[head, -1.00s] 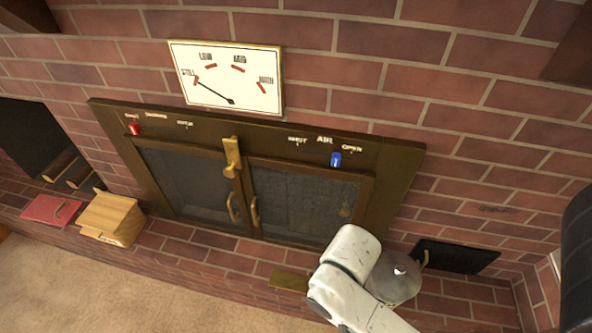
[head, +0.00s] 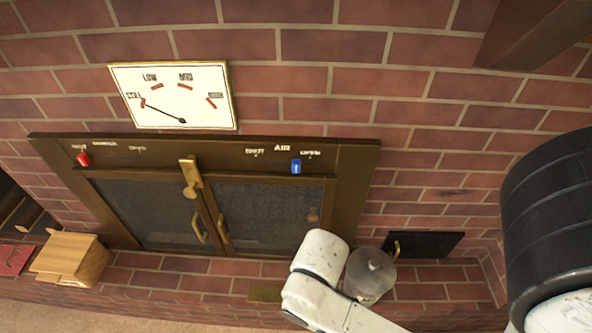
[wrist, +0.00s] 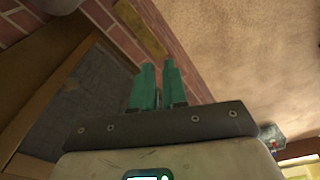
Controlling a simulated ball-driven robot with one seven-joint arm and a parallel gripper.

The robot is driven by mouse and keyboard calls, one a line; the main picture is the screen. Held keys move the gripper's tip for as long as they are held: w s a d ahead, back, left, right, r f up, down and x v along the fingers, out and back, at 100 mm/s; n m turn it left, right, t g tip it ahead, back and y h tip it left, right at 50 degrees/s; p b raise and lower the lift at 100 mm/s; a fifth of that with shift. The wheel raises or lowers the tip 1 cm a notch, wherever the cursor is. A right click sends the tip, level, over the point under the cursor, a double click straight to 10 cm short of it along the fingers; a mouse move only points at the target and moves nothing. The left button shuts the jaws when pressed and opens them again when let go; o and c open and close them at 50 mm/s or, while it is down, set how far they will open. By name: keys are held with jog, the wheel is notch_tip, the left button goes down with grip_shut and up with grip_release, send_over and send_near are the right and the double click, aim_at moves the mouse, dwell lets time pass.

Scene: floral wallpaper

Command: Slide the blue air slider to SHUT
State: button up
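The blue air slider (head: 296,166) is on the dark brown top bar (head: 345,170) of the fireplace frame, to the right in the head view. It sits just left of the OPEN label (head: 311,154) and under the word AIR. The SHUT label (head: 255,153) is farther left. My gripper's two green fingers (wrist: 158,64) show in the wrist view, slightly apart with nothing visible between them. They are hidden in the head view, where my white arm is low in front of the right glass door (head: 265,205). The fingers look well apart from the slider.
A red slider (head: 83,159) is at the bar's left end. A brass latch (head: 190,178) hangs between the doors. A gauge (head: 175,95) above points near its left mark. A round grey kettle-like object (head: 369,272) stands beside my arm. A wooden box (head: 68,258) is at left.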

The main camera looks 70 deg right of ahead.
jog(key=o, duration=0.5)
jog(key=w+d+m+h+b, duration=0.1)
jog(key=d, duration=0.1)
jog(key=w+d+m+t+h+b, duration=0.1)
jog(key=d+m+h+b, duration=0.1)
jog(key=d, duration=0.1)
jog(key=w+d+m+h+b, duration=0.1)
jog(key=d+m, duration=0.1)
jog(key=shift+w+d+f+t+h, duration=0.1)
jog(key=shift+d+f+t+h, duration=0.2)
jog(key=shift+f+t+h, duration=0.1)
jog(key=shift+c, duration=0.2)
jog(key=shift+o, duration=0.9)
jog(key=d+r+m+h+b, duration=0.1)
jog(key=w+d+r+m+h+b, duration=0.1)
jog(key=d, duration=0.1)
jog(key=w+d+m+h+b, duration=0.1)
jog(key=h, duration=0.1)
jog(key=shift+d+r+t, duration=0.15)
jog(key=shift+r+t, duration=0.25)
jog(key=m+t+h+b, duration=0.3)
jog(key=m+h+b, duration=0.2)
jog(key=h, duration=0.3)
send_near(296, 169)
jog(key=p+x, duration=0.2)
jog(key=x, duration=0.7)
jog(key=shift+r, duration=0.15)
grip_shut()
